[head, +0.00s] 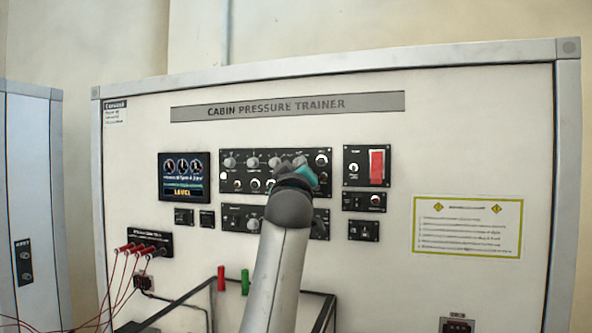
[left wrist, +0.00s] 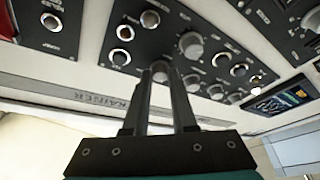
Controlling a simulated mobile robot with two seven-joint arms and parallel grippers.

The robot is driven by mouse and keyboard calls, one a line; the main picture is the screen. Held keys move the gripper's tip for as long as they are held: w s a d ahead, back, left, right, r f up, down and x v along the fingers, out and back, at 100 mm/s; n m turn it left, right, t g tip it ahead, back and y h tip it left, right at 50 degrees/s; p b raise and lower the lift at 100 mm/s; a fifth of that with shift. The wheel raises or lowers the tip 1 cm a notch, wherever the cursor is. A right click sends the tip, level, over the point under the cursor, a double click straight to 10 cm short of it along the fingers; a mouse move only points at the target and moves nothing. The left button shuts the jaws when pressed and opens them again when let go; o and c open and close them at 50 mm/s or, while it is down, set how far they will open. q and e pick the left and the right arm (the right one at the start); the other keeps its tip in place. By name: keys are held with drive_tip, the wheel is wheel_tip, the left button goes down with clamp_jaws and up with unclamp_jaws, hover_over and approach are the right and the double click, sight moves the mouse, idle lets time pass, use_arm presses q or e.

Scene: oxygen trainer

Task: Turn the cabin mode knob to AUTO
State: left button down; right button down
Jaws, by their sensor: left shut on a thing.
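My left gripper (head: 302,166) reaches the right half of the upper black knob panel (head: 240,184) in the head view, and its wrist hides its fingertips there. In the left wrist view, the left gripper (left wrist: 167,72) has its two fingers close together around a small grey knob (left wrist: 160,68) on that panel. The fingers are shut on this knob. Its label and pointer cannot be read, so I cannot tell its setting. A larger grey knob (left wrist: 190,46) stands just beside the fingertips. My right gripper is not in view.
A dark screen (head: 184,177) is left of the knobs. A panel with a red switch guard (head: 376,167) is to the right. Red leads (head: 126,248) hang at lower left. Red and green handles (head: 245,281) stand below. The trainer's right side carries a notice (head: 467,227).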

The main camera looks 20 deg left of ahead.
use_arm(q)
drive_tip(key=shift+n, duration=0.7)
drive_tip(key=c, duration=0.7)
unclamp_jaws()
drive_tip(key=shift+s, duration=0.15)
drive_tip(key=b+v, duration=0.5)
drive_tip(key=v, duration=1)
drive_tip(key=shift+d+r, duration=0.15)
drive_tip(key=shift+d, duration=0.05)
